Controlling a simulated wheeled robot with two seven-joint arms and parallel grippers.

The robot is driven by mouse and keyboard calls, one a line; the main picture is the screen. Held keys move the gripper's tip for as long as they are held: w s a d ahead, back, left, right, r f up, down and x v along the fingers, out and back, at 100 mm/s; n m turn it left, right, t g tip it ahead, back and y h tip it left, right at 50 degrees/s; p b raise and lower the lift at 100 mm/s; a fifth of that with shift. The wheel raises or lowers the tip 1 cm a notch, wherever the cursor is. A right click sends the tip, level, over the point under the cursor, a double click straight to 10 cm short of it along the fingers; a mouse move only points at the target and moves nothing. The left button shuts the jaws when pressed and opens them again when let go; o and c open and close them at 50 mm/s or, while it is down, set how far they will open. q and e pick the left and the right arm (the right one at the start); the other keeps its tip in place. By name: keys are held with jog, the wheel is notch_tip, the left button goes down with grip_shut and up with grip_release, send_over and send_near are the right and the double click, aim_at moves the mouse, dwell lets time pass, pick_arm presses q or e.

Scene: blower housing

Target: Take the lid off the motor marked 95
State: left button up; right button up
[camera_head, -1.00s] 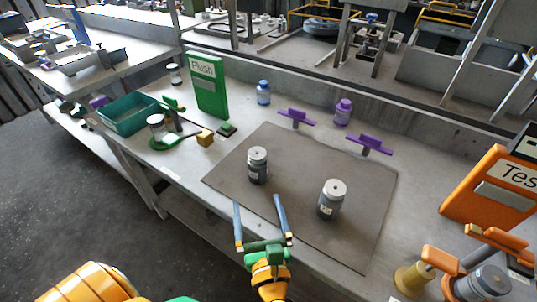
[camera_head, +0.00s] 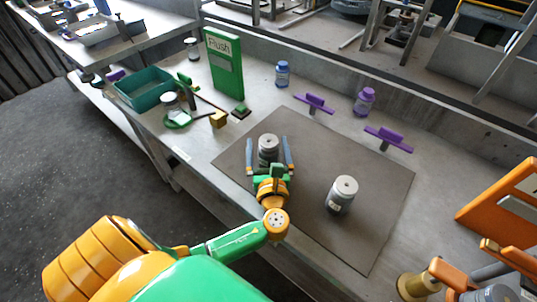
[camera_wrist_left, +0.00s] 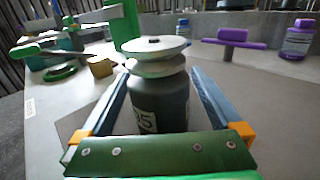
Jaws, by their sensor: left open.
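A dark grey motor with a pale round lid (camera_head: 268,143) stands upright on the grey mat (camera_head: 300,225). In the left wrist view the same motor (camera_wrist_left: 162,100) bears a label that seems to read 95, and its lid (camera_wrist_left: 156,47) sits on top with a small dark spot in the middle. My left gripper (camera_head: 268,148) is open, with one blue finger on each side of this motor.
A green Flush board (camera_head: 224,65), a teal bin (camera_head: 146,88) and a green stand with a jar (camera_head: 172,106) are at the left. Purple holders (camera_head: 314,102) and bottles (camera_head: 364,100) line the back. An orange board (camera_head: 495,205) stands at right. The mat's right part is clear.

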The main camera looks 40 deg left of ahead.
aim_at(268, 145)
pick_arm(q)
grip_shut()
jog(key=shift+r, duration=0.1)
dwell(0.3)
jog(key=shift+r, duration=0.3)
jog(key=r, duration=0.1)
jog(key=r+p, duration=0.1)
jog(key=r, duration=0.1)
jog(key=shift+s+d+r+p, duration=0.1)
jog(key=shift+s+r+p, duration=0.2)
jog(key=shift+p, duration=0.1)
jog(key=s+r+p, duration=0.1)
jog(key=s+r, duration=0.1)
jog(key=s+d+r+p, duration=0.1)
jog(key=r, duration=0.1)
jog(key=shift+s+r, duration=0.35)
jog(key=s+d+r, duration=0.2)
jog(key=s+r, duration=0.2)
jog(key=s, duration=0.5)
jog(key=shift+s+d, duration=0.15)
jog(key=shift+d, duration=0.15)
jog(key=c, duration=0.7)
grip_release()
jog(key=shift+d, duration=0.1)
grip_shut()
